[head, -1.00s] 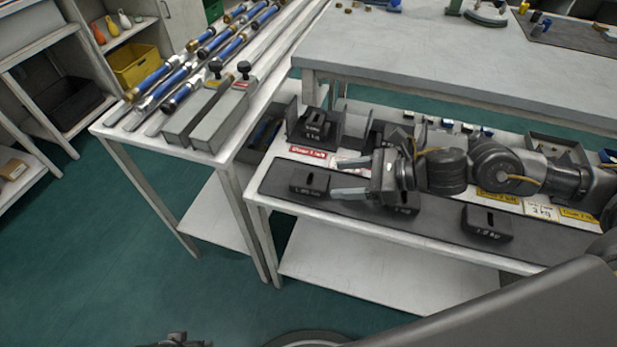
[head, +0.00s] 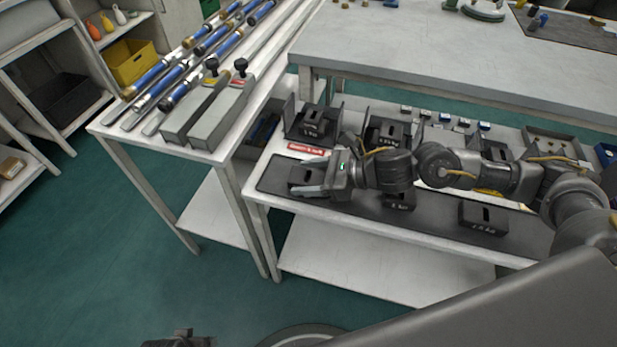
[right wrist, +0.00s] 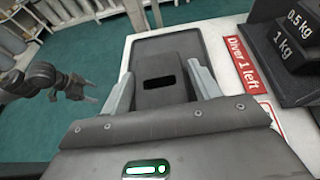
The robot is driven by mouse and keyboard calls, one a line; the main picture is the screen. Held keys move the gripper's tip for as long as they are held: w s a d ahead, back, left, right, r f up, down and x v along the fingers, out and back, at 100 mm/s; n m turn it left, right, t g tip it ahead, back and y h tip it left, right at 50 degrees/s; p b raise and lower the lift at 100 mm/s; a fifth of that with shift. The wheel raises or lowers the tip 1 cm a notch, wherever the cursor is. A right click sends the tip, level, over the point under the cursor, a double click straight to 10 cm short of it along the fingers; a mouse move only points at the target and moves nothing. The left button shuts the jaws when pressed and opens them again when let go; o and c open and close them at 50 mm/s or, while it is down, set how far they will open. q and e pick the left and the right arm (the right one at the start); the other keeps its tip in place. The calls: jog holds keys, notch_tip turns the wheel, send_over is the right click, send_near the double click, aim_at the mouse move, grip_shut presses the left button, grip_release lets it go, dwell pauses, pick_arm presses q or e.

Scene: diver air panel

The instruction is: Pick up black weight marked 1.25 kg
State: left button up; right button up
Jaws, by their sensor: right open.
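A black slotted weight (head: 298,176) lies at the left end of the dark mat (head: 440,217). Its marking is not readable from here. My right gripper (head: 304,177) is open around it in the head view. In the right wrist view, the weight (right wrist: 160,82) with its dark slot lies between the two spread fingers (right wrist: 160,88). I cannot tell whether they touch it. A second weight (head: 399,200) sits mid-mat, partly under my arm. A third (head: 483,217), marked about 1.5 kg, sits to the right. My left gripper (right wrist: 82,89) hangs over the floor, its jaws unclear.
Behind the mat, black weights (head: 312,124) stand stacked in a holder, beside a red "Diver 1 left" label (head: 306,149). Another holder with weights (head: 386,133) stands to its right. A side table (head: 222,152) at left carries blue-handled rods and grey blocks.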

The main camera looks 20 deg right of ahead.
grip_shut()
pick_arm(q)
jog(key=shift+w+r, duration=0.15)
pick_arm(e)
jog(key=shift+w+r, duration=0.1)
jog(key=shift+r, duration=0.05)
jog(key=shift+r, duration=0.2)
